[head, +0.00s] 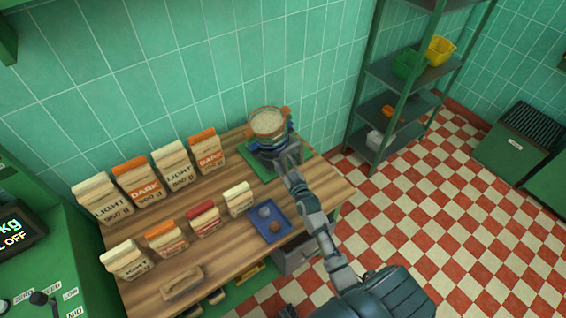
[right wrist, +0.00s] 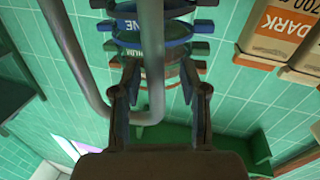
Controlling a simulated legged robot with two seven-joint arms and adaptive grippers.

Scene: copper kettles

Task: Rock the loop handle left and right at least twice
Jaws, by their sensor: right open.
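A stack of round sieves (head: 268,124) with orange and blue bands stands on a green base (head: 258,169) at the table's back right corner. My right gripper (head: 287,160) is right in front of the stack and hides part of it. In the right wrist view the grey loop handle (right wrist: 152,60) is a bent tube, with its lower bend near my right fingers (right wrist: 160,85). The fingers are apart, and one bar of the loop appears between them without being clamped. Contact cannot be told. The banded sieves (right wrist: 178,28) show behind. My left gripper is not in view.
Several labelled LIGHT and DARK bags (head: 138,184) stand in rows on the wooden table (head: 225,208). A blue tray (head: 277,234) with small items lies near the front edge. A shelf rack (head: 404,78) stands to the right, with open checkered floor (head: 420,200) before it.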

